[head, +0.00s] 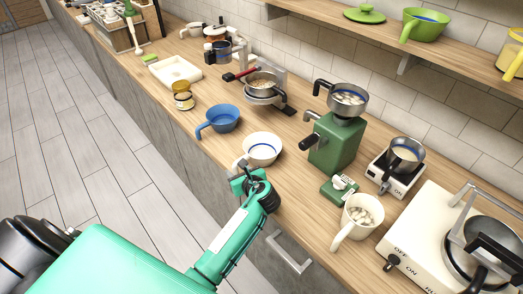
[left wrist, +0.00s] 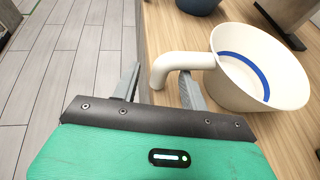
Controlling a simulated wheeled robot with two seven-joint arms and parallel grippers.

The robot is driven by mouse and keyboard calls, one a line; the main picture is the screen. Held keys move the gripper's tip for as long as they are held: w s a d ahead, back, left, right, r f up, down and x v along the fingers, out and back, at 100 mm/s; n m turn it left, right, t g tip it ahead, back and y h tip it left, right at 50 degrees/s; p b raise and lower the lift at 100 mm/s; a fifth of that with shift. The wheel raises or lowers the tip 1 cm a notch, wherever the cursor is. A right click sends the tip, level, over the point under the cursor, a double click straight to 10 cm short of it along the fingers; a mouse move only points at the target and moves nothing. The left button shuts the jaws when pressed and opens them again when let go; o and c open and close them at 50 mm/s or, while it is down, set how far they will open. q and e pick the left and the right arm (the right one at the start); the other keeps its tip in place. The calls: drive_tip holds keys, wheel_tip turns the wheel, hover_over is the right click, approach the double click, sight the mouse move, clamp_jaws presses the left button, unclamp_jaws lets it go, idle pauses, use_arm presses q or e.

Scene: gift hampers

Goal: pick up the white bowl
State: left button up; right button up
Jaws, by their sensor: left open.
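The white bowl (head: 265,160) stands upright near the front edge of the wooden counter. It has a blue line inside and a curved handle that points toward the edge. It also shows in the left wrist view (left wrist: 232,88), at the upper right. My left gripper (head: 243,168) is at the counter edge, at the handle side of the bowl. In the left wrist view its fingers (left wrist: 160,86) are apart, with the handle's end between or just beyond their tips. I cannot tell if they touch it. My right gripper is not in view.
A blue bowl (head: 222,119) stands just behind and left of the white one. A green grinder (head: 338,146) and a white mug (head: 357,218) stand to the right, with a stove (head: 428,240) beyond. A drawer handle (head: 290,252) juts out from the counter front.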

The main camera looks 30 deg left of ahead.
use_arm(q)
drive_tip(key=x, duration=0.4)
drive_tip(key=shift+c, duration=1.3)
clamp_jaws()
